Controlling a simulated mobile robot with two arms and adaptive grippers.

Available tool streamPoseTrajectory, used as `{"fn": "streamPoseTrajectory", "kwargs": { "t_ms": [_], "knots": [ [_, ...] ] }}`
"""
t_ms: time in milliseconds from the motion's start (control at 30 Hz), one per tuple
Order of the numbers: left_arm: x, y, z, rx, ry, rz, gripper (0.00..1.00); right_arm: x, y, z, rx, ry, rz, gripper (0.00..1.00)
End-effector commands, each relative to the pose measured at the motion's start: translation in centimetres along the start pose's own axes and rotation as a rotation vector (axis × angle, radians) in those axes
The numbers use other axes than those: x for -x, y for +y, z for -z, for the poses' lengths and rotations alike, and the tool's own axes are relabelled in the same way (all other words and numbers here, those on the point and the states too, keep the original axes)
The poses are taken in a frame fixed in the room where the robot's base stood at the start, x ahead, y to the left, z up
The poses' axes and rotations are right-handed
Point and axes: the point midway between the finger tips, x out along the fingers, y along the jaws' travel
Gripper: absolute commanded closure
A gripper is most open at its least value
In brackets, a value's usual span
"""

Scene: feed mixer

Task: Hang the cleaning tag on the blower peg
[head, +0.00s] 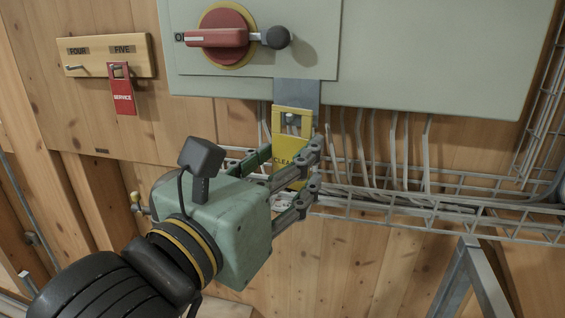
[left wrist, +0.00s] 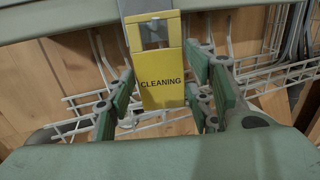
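The yellow cleaning tag (head: 289,160) hangs upright at a grey bracket (head: 298,94) below the switch cabinet. A small pale peg (head: 290,118) shows in the window at the tag's top. In the left wrist view the tag (left wrist: 162,82) faces me with its word readable, and its top window frames a grey part. My left gripper (head: 311,170) is at the tag, its fingers spread on either side. In the left wrist view the gripper (left wrist: 161,92) shows gaps between its fingers and the tag's edges. My right gripper is not in view.
A grey-green cabinet (head: 440,60) with a red rotary switch (head: 218,37) is above. A wooden board (head: 108,52) at left has FOUR and FIVE hooks, with a red service tag (head: 122,93) under FIVE. Cables and a wire tray (head: 420,205) run behind and right of the tag.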

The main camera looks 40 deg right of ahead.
Motion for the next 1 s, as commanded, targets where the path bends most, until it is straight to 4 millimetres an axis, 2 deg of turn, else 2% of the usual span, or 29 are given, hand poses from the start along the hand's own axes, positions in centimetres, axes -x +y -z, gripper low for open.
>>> {"fn": "streamPoseTrajectory", "kwargs": {
  "t_ms": [33,133,500,900,1000],
  "knots": [
    [0.0,0.0,0.0,0.0,0.0,0.0,0.44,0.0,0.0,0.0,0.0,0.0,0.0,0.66],
    [0.0,0.0,0.0,0.0,0.0,0.0,0.35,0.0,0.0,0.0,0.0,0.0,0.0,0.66],
    [0.4,0.0,0.0,0.0,0.0,0.0,0.35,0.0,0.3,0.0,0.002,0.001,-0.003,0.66],
    [6.2,0.0,0.0,0.0,-0.001,0.0,0.35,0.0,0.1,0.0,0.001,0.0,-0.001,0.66],
    [7.1,0.1,0.0,0.001,-0.001,-0.001,0.35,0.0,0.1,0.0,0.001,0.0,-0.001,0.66]
  ]
}}
